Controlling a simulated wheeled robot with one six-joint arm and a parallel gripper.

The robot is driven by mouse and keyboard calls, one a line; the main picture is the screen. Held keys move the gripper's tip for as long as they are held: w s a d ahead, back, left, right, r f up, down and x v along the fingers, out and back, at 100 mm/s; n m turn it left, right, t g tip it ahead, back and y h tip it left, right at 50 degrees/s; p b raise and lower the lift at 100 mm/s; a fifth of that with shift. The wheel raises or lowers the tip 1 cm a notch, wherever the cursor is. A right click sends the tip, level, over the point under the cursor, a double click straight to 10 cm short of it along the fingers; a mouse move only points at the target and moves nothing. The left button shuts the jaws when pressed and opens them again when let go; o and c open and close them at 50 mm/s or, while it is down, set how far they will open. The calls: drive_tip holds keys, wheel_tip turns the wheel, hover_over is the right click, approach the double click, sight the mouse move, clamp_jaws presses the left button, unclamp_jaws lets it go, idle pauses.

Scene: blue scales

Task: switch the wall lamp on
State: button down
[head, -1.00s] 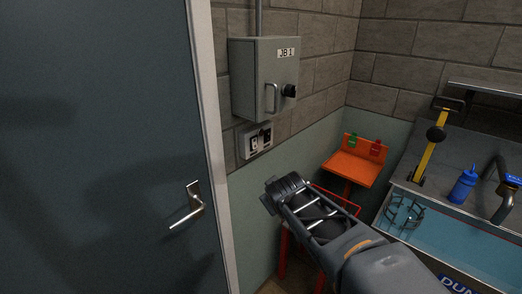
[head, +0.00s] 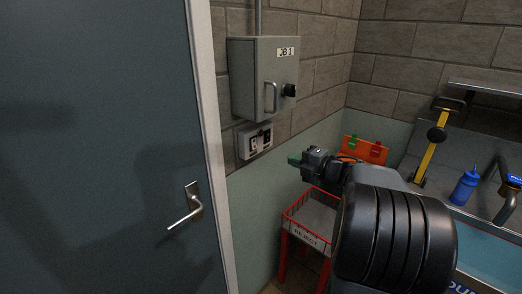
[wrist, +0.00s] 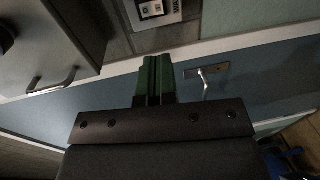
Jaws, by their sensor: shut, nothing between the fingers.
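A light grey switch plate (head: 254,142) with dark-framed switches is on the wall below the grey JB 1 box. In the wrist view the plate (wrist: 134,18) is cut off by the top edge, with two white rockers and a partly readable label starting "WA". My gripper (head: 293,160) is to the right of the plate and slightly lower in the head view, apart from it. Its green fingers (wrist: 154,78) are together and empty, pointing toward the plate in the wrist view. No lamp shows in either view.
The grey JB 1 box (head: 252,80) with handle and black knob hangs above the plate. A dark door (head: 100,120) with a lever handle (head: 188,208) is left. A red-framed reject bin (head: 304,236), an orange rack (head: 352,147) and a sink with a blue bottle (head: 464,188) are right.

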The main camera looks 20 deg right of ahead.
sight(256, 148)
drive_tip(key=p+x, duration=0.2)
drive_tip(key=x, duration=1.2)
drive_tip(key=shift+r+p, duration=0.1)
drive_tip(key=shift+p, duration=0.25)
drive_tip(key=shift+w+f+b, duration=0.2)
drive_tip(key=shift+f+b, duration=0.3)
drive_tip(key=shift+b, duration=0.65)
drive_tip(key=shift+r+t+p, duration=0.3)
drive_tip(key=shift+r+p, duration=0.05)
drive_tip(key=shift+r, duration=0.1)
drive_tip(key=shift+s+d+f, duration=0.1)
drive_tip(key=shift+s+f, duration=0.05)
drive_tip(key=f+b+v, duration=0.2)
drive_tip(key=b+v, duration=0.1)
drive_tip(key=v, duration=1)
drive_tip(key=shift+s+f, duration=0.3)
drive_tip(key=shift+d, duration=0.15)
